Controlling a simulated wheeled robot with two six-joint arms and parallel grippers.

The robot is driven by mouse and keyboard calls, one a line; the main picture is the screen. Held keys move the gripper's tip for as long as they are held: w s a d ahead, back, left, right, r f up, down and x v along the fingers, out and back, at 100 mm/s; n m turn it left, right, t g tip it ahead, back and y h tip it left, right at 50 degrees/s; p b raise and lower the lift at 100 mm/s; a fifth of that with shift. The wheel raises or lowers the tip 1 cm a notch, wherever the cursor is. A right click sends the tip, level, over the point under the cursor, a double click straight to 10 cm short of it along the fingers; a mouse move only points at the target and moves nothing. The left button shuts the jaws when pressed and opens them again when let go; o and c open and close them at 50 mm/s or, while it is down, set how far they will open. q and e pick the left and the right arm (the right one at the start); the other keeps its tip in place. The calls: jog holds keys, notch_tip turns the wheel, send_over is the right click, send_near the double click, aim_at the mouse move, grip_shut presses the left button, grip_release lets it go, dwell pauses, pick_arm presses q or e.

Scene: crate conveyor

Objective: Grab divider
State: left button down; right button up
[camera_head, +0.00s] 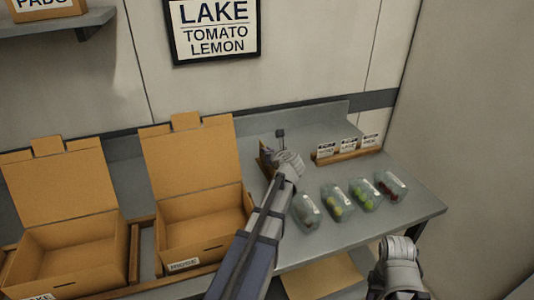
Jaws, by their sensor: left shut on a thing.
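My left gripper (277,158) reaches over the grey table and is shut on a brown divider (264,158), small in view at the gripper's left side. The gripper and wrist hide much of the divider. A thin dark upright piece (280,136) shows just behind the gripper; I cannot tell what it belongs to. My right arm's end (400,255) is at the lower right, in front of the table, and its fingers cannot be made out.
Two open cardboard boxes (205,225) (70,250) with raised lids stand at the left. Several clear packs of produce (337,202) lie right of my left arm. A wooden holder with small cards (347,156) stands behind them. A wall sign (213,30) reads LAKE, TOMATO, LEMON.

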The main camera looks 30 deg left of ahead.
pick_arm(q)
notch_tip(320, 180, up, 10)
jog(key=p, duration=0.9)
jog(key=shift+f, duration=0.2)
